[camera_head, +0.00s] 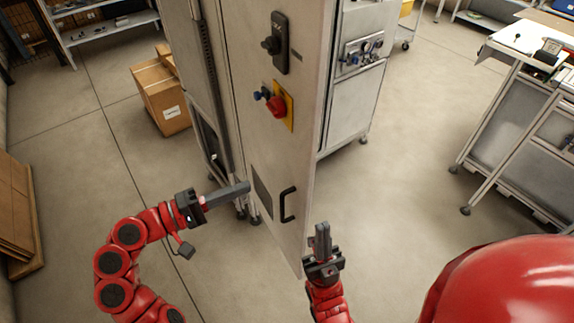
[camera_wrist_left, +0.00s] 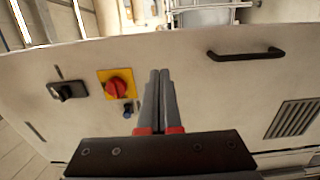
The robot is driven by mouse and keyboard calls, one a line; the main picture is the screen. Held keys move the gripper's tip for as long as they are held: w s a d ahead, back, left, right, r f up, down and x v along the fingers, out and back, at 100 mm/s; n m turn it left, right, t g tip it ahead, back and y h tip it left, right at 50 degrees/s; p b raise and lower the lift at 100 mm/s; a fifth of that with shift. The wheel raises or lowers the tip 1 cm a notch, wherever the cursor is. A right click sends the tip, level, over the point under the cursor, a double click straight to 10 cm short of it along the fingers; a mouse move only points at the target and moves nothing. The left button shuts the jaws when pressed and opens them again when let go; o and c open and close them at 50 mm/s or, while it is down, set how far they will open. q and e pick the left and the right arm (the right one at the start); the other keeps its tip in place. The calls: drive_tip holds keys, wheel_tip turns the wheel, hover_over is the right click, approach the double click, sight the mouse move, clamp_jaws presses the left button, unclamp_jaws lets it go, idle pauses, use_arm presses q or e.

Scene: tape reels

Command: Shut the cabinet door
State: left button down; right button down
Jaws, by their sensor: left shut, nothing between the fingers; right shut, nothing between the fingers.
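The cabinet door (camera_head: 262,150) is a light grey panel that stands open, swung out from the tall cabinet (camera_head: 185,75) behind it. On it are a black handle (camera_head: 288,205), a red knob on a yellow plate (camera_head: 277,105), a dark latch (camera_head: 274,44) and a vent grille. My left gripper (camera_head: 247,187) is shut and empty, its tips close to the door's left side near the vent; contact is unclear. In the left wrist view the door (camera_wrist_left: 220,100) fills most of the picture beyond the shut fingers (camera_wrist_left: 159,75). My right gripper (camera_head: 321,228) is shut and empty, right of the handle.
Cardboard boxes (camera_head: 160,95) sit on the floor at the left. A grey wheeled cabinet (camera_head: 355,85) stands behind the door to the right. A workbench (camera_head: 515,100) is at the far right. The floor (camera_head: 405,190) between door and bench is clear.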

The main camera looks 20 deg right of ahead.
sight(300, 164)
use_arm(q)
drive_tip(key=d+p, duration=0.1)
drive_tip(key=d, duration=0.2)
drive_tip(key=w+d+p, duration=0.1)
drive_tip(key=d, duration=0.3)
drive_tip(key=w+d+p, duration=0.1)
drive_tip(key=d, duration=0.2)
drive_tip(key=shift+d+r+p, duration=0.1)
drive_tip(key=shift+d+p, duration=0.3)
drive_tip(key=shift+w+d, duration=0.2)
drive_tip(key=shift+d, duration=0.2)
